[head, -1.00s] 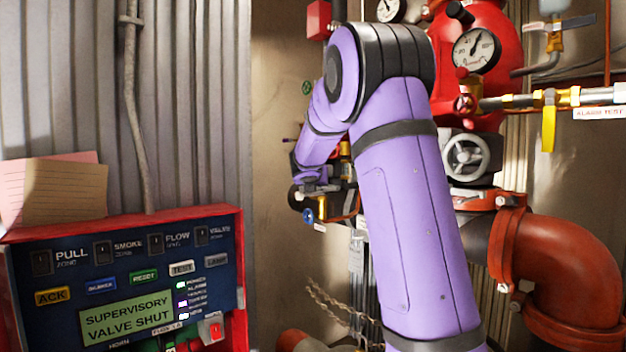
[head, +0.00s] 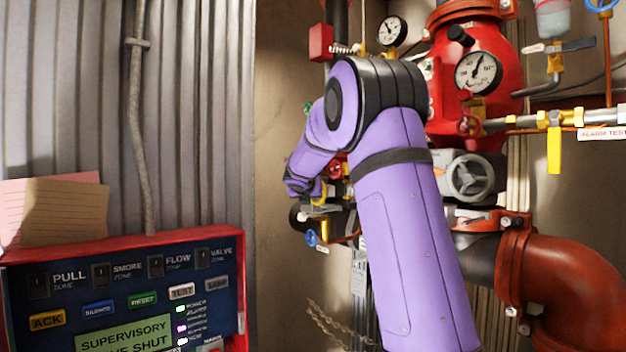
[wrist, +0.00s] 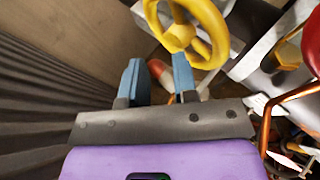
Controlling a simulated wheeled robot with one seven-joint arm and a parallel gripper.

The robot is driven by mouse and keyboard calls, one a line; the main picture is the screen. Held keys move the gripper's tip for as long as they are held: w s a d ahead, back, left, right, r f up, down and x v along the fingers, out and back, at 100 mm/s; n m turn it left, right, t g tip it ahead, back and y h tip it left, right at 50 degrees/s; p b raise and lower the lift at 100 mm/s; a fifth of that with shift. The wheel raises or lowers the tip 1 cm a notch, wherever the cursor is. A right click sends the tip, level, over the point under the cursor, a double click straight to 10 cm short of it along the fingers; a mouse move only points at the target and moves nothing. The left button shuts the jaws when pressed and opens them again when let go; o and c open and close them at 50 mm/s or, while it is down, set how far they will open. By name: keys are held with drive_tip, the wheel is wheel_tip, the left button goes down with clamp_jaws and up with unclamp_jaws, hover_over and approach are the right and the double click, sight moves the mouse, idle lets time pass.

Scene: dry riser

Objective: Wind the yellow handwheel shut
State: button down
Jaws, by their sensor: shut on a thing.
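The yellow handwheel (wrist: 212,22) is at the top of the wrist view, with its rim and a spoke showing. Part of its yellow rim (head: 320,193) shows in the head view, beside the end of my purple arm. My gripper (wrist: 158,64) has two blue fingers, a gap apart, at the wheel's lower left. The right finger meets the rim in the picture; the exact contact is hard to see. My gripper is shut on the handwheel. In the head view my arm hides much of the fingers and wheel.
A red alarm panel (head: 120,248) reading "SUPERVISORY" stands at the lower left. The red riser valve (head: 478,112) with gauges, a grey handwheel (head: 470,177) and a red-brown pipe elbow (head: 585,270) are on the right. A small blue wheel (head: 311,238) sits below my wrist.

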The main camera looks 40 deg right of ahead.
drive_tip(key=shift+m+t+h, duration=0.3)
drive_tip(key=shift+s+d+r, duration=0.25)
drive_tip(key=shift+d+r, duration=0.1)
drive_tip(key=shift+r, duration=0.4)
drive_tip(key=shift+s+d+r, duration=0.3)
drive_tip(key=shift+d+r, duration=0.1)
drive_tip(key=shift+r, duration=0.4)
drive_tip(key=shift+s+d+r, duration=0.25)
drive_tip(key=shift+d+r, duration=0.1)
drive_tip(key=shift+r, duration=0.4)
drive_tip(key=shift+a, duration=0.15)
drive_tip(key=a, duration=0.4)
drive_tip(key=shift+w+a+f, duration=0.1)
drive_tip(key=shift+w+a, duration=0.1)
